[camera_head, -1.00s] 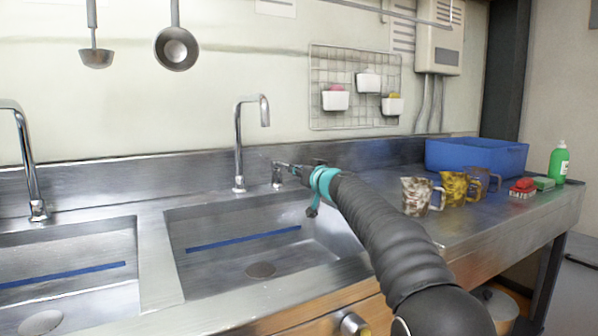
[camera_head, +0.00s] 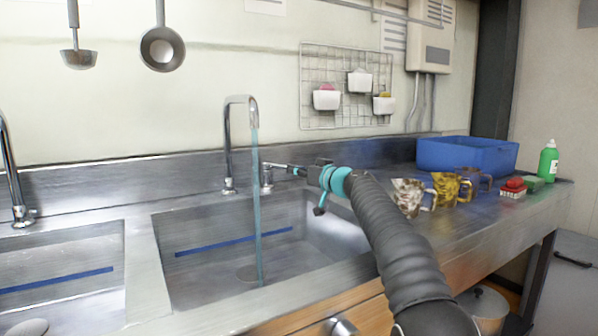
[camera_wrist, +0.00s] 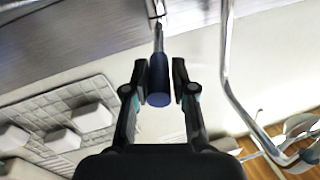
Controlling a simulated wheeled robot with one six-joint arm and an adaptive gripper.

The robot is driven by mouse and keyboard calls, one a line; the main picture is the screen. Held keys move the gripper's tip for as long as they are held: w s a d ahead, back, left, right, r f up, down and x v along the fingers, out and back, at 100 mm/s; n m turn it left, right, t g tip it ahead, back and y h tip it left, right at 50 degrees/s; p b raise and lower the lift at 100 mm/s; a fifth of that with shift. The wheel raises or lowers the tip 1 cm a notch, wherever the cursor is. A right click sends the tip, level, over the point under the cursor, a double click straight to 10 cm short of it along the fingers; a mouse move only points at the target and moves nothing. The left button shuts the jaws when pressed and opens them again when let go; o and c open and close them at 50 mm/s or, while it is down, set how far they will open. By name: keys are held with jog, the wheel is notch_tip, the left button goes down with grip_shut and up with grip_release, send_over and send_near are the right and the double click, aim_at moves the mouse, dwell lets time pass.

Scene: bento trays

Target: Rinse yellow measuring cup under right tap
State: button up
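The yellow measuring cup (camera_head: 445,187) stands on the counter right of the sink, between a brown-and-white cup (camera_head: 407,197) and a dark bluish cup (camera_head: 479,179). The right tap (camera_head: 228,145) is running; a stream of water (camera_head: 257,205) falls into the right sink basin (camera_head: 205,275). My gripper (camera_head: 299,172) reaches the tap's lever (camera_head: 279,166), beside the spout. In the wrist view my gripper (camera_wrist: 159,82) has its fingers closed on both sides of the lever's dark blue grip (camera_wrist: 158,72). No cup is in my gripper.
A blue crate (camera_head: 466,156), a green bottle (camera_head: 548,160) and a red-topped item (camera_head: 514,187) stand on the counter's right part. A wire rack (camera_head: 345,85) with white bins hangs on the wall. Another tap (camera_head: 15,185) and basin are at the left.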

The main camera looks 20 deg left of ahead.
jog(key=shift+o, duration=1.2)
jog(key=shift+s+a, duration=0.1)
jog(key=shift+d, duration=0.2)
jog(key=v, duration=1.1)
jog(key=shift+d, duration=0.35)
jog(key=shift+s, duration=0.15)
